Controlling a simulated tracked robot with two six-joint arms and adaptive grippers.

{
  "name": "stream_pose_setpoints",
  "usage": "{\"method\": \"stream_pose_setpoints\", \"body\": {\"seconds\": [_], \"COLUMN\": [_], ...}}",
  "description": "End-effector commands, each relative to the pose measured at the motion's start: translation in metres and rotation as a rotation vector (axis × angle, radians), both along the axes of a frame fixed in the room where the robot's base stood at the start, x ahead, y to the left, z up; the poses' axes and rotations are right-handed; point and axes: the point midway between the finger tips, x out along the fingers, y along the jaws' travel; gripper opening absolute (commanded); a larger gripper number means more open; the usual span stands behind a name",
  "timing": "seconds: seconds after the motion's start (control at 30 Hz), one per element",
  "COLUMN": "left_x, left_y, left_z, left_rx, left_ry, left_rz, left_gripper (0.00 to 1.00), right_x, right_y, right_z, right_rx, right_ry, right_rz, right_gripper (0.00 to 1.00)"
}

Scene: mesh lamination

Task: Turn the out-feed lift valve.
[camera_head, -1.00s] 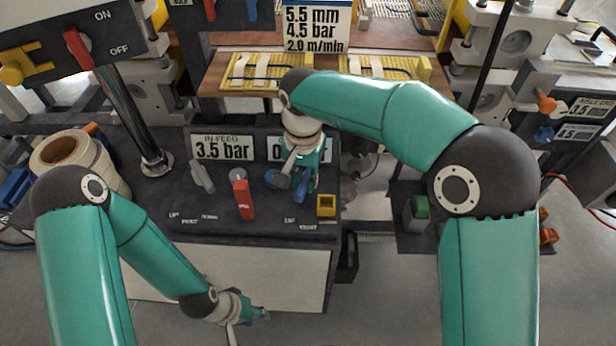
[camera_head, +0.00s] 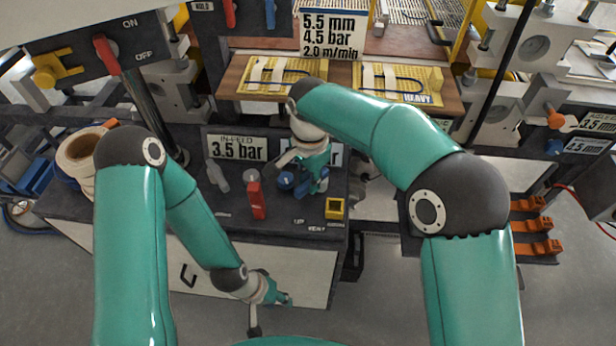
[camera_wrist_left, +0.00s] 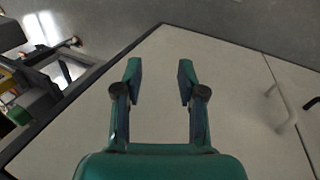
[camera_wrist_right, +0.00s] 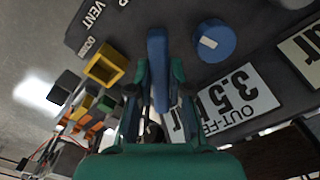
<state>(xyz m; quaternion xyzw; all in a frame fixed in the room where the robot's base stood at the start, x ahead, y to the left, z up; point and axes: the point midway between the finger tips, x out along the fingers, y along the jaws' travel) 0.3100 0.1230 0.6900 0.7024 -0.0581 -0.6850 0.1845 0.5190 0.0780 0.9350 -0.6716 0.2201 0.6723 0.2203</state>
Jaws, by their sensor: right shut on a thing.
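The blue out-feed lift valve handle (camera_wrist_right: 157,60) stands upright in the right wrist view, between the two fingers of my right gripper (camera_wrist_right: 157,85). My right gripper is shut on it. In the head view, my right gripper (camera_head: 310,185) is over the right part of the dark console, and the handle is partly hidden by it. A round blue knob (camera_wrist_right: 214,40) sits beside the handle; it also shows in the head view (camera_head: 285,180). My left gripper (camera_wrist_left: 160,85) is open and empty in front of the console's pale front panel (camera_wrist_left: 230,95).
The in-feed side has a red lever (camera_head: 256,197), a grey lever (camera_head: 217,177) and a 3.5 bar sign (camera_head: 237,148). The out-feed sign is partly hidden behind my right gripper. A yellow square block (camera_head: 334,208) sits right of the handle. Tape rolls (camera_head: 85,152) lie at left.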

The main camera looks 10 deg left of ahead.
Motion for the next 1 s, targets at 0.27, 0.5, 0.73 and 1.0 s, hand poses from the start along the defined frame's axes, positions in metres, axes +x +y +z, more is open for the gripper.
{"method": "stream_pose_setpoints", "body": {"seconds": [0.27,0.5,0.73,1.0], "left_x": [0.000,0.000,0.000,0.000], "left_y": [0.000,0.000,0.000,0.000], "left_z": [0.000,0.000,0.001,0.001], "left_rx": [0.000,0.000,0.000,0.000], "left_ry": [0.000,0.000,0.000,0.000], "left_rz": [0.000,0.000,0.000,0.000], "left_gripper": [0.40,0.40,0.40,0.40], "right_x": [0.001,0.000,0.001,0.001], "right_y": [0.002,0.001,0.001,0.002], "right_z": [0.002,0.001,0.010,0.056], "right_rx": [0.005,0.002,0.002,0.005], "right_ry": [-0.006,-0.003,-0.003,-0.006], "right_rz": [-0.004,-0.001,-0.001,0.000], "right_gripper": [0.40,0.44,0.44,0.44]}}
